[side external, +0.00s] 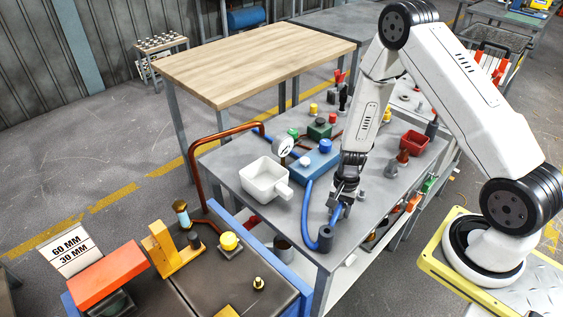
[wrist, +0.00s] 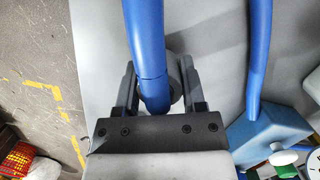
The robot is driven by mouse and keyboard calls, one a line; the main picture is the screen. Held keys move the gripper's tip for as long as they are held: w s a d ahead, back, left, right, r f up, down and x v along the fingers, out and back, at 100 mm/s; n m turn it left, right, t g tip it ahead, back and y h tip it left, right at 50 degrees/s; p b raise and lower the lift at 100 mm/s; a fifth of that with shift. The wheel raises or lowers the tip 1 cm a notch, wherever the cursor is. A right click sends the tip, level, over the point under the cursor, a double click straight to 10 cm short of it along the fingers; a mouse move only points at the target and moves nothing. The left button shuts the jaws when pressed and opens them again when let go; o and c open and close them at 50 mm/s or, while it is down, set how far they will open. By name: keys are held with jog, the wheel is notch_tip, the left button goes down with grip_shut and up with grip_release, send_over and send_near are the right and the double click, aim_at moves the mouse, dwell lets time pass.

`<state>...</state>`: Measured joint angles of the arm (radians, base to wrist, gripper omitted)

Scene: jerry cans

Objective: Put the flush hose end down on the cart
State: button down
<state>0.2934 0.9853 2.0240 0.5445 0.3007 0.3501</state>
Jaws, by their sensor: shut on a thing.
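The blue flush hose (side external: 307,205) runs from the blue box (side external: 318,165) on the grey cart (side external: 228,160) and bends down toward the cart's near end. My gripper (side external: 342,207) is low over the near part of the cart top. In the wrist view my gripper (wrist: 153,98) is shut on the blue flush hose end (wrist: 151,75), which lies between the two fingers. A dark round part shows partly behind the hose there. I cannot tell whether the hose end touches the cart top.
A dark cylinder (side external: 326,237) stands at the cart's near corner. A white tray (side external: 264,181) and a gauge (side external: 283,146) are to the left. Some grey top is bare around my gripper.

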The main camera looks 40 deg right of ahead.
jog(key=shift+f, duration=0.7)
dwell(0.3)
jog(key=shift+c, duration=0.5)
grip_release()
jog(key=shift+r, duration=0.1)
jog(key=shift+w+d+r, duration=0.1)
jog(key=shift+d+r, duration=0.15)
jog(key=shift+r, duration=1)
jog(key=shift+w+d+r, duration=0.1)
jog(key=shift+d+r, duration=0.1)
jog(key=shift+r, duration=1.05)
jog(key=shift+w+d+r, duration=0.1)
jog(key=shift+d+r, duration=0.15)
jog(key=shift+r, duration=1)
jog(key=shift+r, duration=0.1)
jog(key=s+a+r+n+t+h, duration=0.1)
jog(key=s+a+r+n, duration=0.1)
jog(key=a+r+n, duration=0.2)
jog(key=s+a+r+n+t+h, duration=0.1)
jog(key=s+a+r+n+t, duration=0.1)
jog(key=r+n, duration=0.7)
jog(key=shift+s+a+r, duration=0.5)
jog(key=shift+a+r, duration=0.7)
jog(key=shift+r, duration=0.7)
